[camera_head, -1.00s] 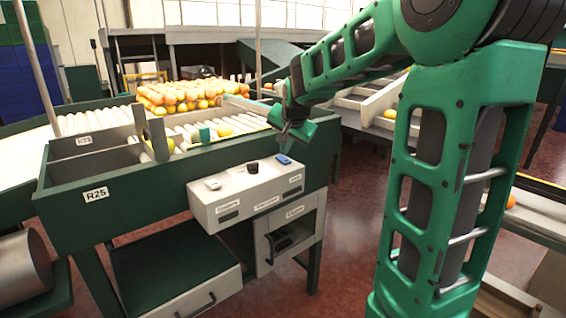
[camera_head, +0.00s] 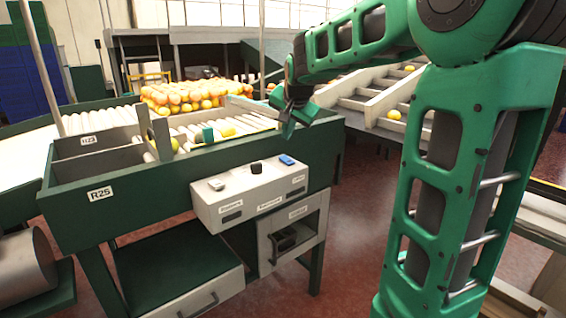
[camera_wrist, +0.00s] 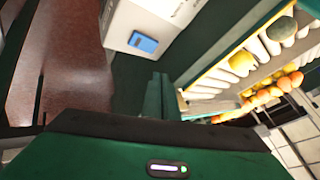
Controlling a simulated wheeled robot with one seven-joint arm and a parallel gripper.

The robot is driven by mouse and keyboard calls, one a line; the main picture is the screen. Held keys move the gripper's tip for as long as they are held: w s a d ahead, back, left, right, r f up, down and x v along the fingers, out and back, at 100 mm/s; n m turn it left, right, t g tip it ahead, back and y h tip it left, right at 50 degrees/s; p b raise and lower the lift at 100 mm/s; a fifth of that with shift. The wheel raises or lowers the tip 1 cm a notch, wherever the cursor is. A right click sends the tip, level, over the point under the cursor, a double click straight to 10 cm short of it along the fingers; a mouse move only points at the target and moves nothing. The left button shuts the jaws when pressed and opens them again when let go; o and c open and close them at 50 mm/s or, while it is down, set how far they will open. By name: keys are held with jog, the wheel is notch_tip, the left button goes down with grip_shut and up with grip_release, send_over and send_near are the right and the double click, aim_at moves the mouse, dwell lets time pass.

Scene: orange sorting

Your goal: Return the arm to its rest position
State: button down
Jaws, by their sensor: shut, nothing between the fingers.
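My arm reaches in from the right of the head view, its green forearm running left from the upper right.
Fruit lies on the rollers, with a large orange pile (camera_head: 185,93) behind. A slatted conveyor (camera_head: 372,103) stands behind the arm. Red floor (camera_head: 350,230) is open right of the table.

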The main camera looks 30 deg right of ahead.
jog(key=s+a+f+n+g+y, duration=0.1)
jog(key=s+f, duration=0.4)
jog(key=s, duration=0.8)
jog(key=s+a+f+n+g+y, duration=0.1)
jog(key=s+a+f+n+g, duration=0.2)
jog(key=s, duration=1)
jog(key=s+a+f+n+g+y, duration=0.1)
jog(key=s+a+f+n+g, duration=0.1)
jog(key=s+f, duration=0.5)
jog(key=s+g, duration=0.1)
jog(key=s, duration=0.4)
jog(key=shift+s+f, duration=0.3)
jog(key=shift+s, duration=0.1)
jog(key=shift+w+f, duration=0.25)
jog(key=shift+w, duration=0.4)
